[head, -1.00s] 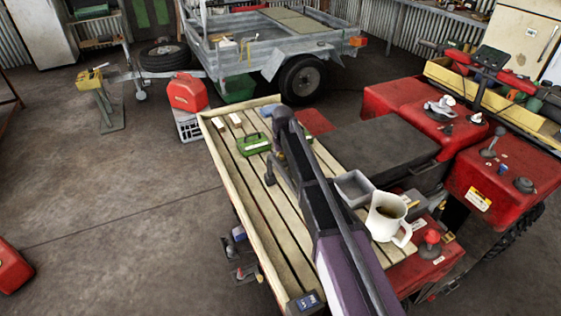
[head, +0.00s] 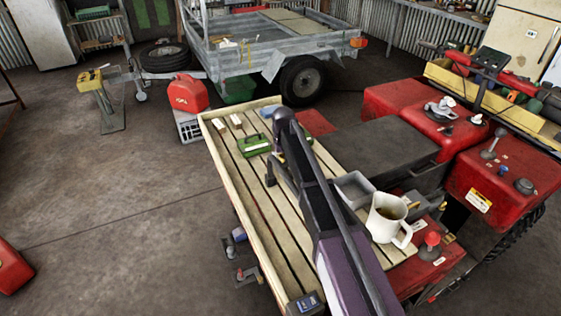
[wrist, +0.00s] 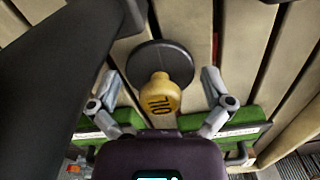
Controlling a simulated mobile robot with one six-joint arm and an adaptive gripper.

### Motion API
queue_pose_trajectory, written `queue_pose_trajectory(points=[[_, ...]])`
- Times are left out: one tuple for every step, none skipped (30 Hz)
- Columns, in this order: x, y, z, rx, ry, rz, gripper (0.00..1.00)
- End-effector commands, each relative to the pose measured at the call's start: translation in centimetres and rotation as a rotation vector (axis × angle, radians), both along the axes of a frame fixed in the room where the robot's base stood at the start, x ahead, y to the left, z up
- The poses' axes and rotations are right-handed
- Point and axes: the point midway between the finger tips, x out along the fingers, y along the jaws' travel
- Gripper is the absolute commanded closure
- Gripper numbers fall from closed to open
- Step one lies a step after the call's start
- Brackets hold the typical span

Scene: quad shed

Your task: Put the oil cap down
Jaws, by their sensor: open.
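The oil cap (wrist: 160,93) shows in the wrist view, with a yellow knob marked OIL and a wide black disc (wrist: 160,60). It appears to lie on the pale wooden slats of the rack (head: 228,180). My gripper (wrist: 162,88) is open, with one finger on each side of the cap and a visible gap to the knob on both sides. In the head view my arm hides the cap and my fingers.
A green case (head: 254,144) lies on the slats close to my gripper. A grey tray (head: 355,189) and a white jug (head: 387,217) with dark liquid stand right of my arm. Bare slats show left of the arm. The red quad (head: 410,107) is to the right.

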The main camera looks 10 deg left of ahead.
Motion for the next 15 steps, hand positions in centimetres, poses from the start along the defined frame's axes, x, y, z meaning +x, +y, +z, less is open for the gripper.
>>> queue_pose_trajectory(points=[[0.0, 0.0, 0.4, 0.0, 0.0, 0.0, 0.0], [0.0, 0.0, 0.6, 0.0, 0.0, 0.0, 0.0], [0.0, 0.0, 0.8, 0.0, 0.0, 0.0, 0.0], [0.0, 0.0, 1.0, 0.0, 0.0, 0.0, 0.0], [0.0, 0.0, 1.2, 0.0, 0.0, 0.0, 0.0], [0.0, 0.0, 1.5, 0.0, 0.0, 0.0, 0.0], [0.0, 0.0, 1.7, 0.0, 0.0, 0.0, 0.0], [0.0, 0.0, 2.0, 0.0, 0.0, 0.0, 0.0], [0.0, 0.0, 2.3, 0.0, 0.0, 0.0, 0.0], [0.0, 0.0, 2.6, 0.0, 0.0, 0.0, 0.0], [0.0, 0.0, 2.8, 0.0, 0.0, 0.0, 0.0], [0.0, 0.0, 3.2, 0.0, 0.0, 0.0, 0.0], [0.0, 0.0, 3.4, 0.0, 0.0, 0.0, 0.0], [0.0, 0.0, 3.7, 0.0, 0.0, 0.0, 0.0], [0.0, 0.0, 4.0, 0.0, 0.0, 0.0, 0.0]])
